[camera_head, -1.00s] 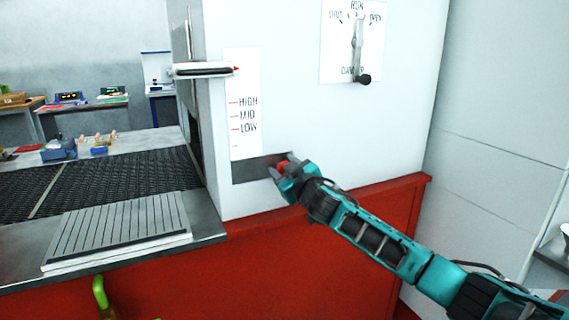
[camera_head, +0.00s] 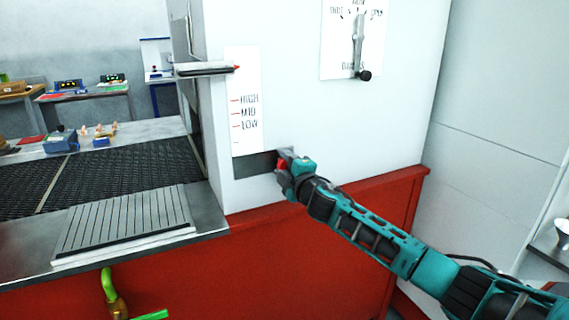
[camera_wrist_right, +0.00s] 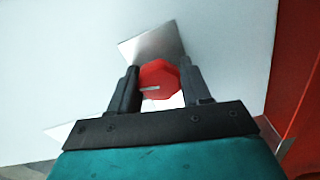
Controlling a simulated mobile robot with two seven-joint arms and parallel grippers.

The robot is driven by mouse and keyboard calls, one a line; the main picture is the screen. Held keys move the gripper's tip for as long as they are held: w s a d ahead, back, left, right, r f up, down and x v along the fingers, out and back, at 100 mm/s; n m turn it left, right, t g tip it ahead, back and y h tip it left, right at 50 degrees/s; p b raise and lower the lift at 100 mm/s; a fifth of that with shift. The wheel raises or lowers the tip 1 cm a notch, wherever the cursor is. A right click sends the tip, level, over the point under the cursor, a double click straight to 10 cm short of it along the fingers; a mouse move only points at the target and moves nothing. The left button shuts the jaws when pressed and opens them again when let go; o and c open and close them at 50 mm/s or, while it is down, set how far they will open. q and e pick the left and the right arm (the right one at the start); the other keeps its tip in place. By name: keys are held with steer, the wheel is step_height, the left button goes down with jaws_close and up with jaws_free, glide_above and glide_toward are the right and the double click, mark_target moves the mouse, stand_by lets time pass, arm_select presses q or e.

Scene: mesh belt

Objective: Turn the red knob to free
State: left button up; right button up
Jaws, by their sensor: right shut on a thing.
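The red knob (camera_wrist_right: 160,80) sits on the front of the white machine panel, in front of a grey metal plate (camera_wrist_right: 152,42). In the right wrist view it lies between the two dark fingers of my right gripper (camera_wrist_right: 160,88), which is shut on it. A pale mark line shows on the knob's face. In the head view the right gripper (camera_head: 284,168) covers most of the knob, and only a bit of red (camera_head: 281,164) shows. The knob's labels cannot be read in either view. My left gripper is not in view.
A lever dial (camera_head: 357,45) with printed words is above right on the panel. A HIGH/MID/LOW scale (camera_head: 243,110) with a slider handle (camera_head: 206,69) is at left. The mesh belt (camera_head: 110,178) and a ribbed plate (camera_head: 125,222) lie further left. A red ledge (camera_head: 380,185) runs below.

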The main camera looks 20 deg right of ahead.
steer(key=shift+a+n, duration=0.15)
steer(key=shift+n, duration=1.05)
steer(key=o, duration=1)
steer(key=shift+s+f, duration=0.1)
steer(key=shift+s, duration=0.45)
steer(key=s, duration=1.1)
steer(key=shift+s+b, duration=0.4)
